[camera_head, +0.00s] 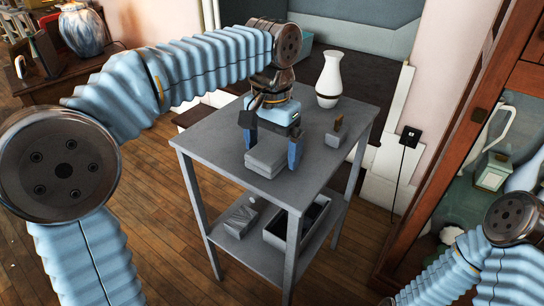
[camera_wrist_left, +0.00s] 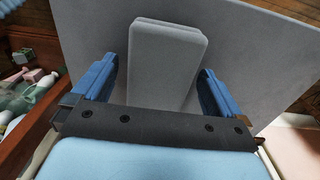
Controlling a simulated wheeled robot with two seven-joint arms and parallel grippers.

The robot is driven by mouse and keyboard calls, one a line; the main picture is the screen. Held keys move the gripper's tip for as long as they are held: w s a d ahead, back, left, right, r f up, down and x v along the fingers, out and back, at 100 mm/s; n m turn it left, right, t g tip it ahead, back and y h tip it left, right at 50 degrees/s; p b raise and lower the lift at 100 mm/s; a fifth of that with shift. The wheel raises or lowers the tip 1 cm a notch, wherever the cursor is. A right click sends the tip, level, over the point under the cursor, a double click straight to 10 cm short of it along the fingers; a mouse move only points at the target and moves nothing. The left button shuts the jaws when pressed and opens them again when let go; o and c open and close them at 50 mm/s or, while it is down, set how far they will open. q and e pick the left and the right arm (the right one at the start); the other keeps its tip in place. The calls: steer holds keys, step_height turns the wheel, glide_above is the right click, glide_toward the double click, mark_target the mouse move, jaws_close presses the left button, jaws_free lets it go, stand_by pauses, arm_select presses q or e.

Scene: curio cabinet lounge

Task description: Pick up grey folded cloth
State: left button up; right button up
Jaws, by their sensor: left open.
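The grey folded cloth (camera_head: 267,158) is a flat, layered grey block on top of the small grey table (camera_head: 203,138), close to its front edge. In the left wrist view the cloth (camera_wrist_left: 166,62) stands out as a pale grey slab between the two blue fingers. My left gripper (camera_head: 272,148) is open and points down over the cloth, one finger on each side. The wrist view shows gaps between the cloth and both fingers (camera_wrist_left: 158,88). My right arm shows at the lower right, but its gripper is out of view.
A white vase (camera_head: 329,80) with a brown band and a small grey block with a brown piece (camera_head: 336,133) share the tabletop. The lower shelf holds a grey box (camera_head: 242,215) and an open bin (camera_head: 274,236). A glass-fronted cabinet (camera_head: 425,190) stands at right.

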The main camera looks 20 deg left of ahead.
mark_target(272, 147)
arm_select(q)
steer(key=shift+f, duration=0.25)
steer(key=c, duration=1)
steer(key=shift+r, duration=0.15)
steer(key=shift+r, duration=0.3)
step_height(272, 147, up, 3)
steer(key=shift+f+p, duration=0.2)
steer(key=shift+p, duration=0.35)
steer(key=s+r, duration=0.2)
steer(key=r, duration=0.1)
steer(key=s+r, duration=0.3)
steer(key=shift+s+a+p, duration=0.1)
steer(key=shift+p, duration=0.25)
steer(key=s+r, duration=0.1)
steer(key=s, duration=0.2)
steer(key=s+r, duration=0.1)
steer(key=s, duration=0.2)
steer(key=s+r, duration=0.1)
steer(key=s, duration=0.2)
steer(key=shift+a+r, duration=0.15)
steer(key=shift+r, duration=0.15)
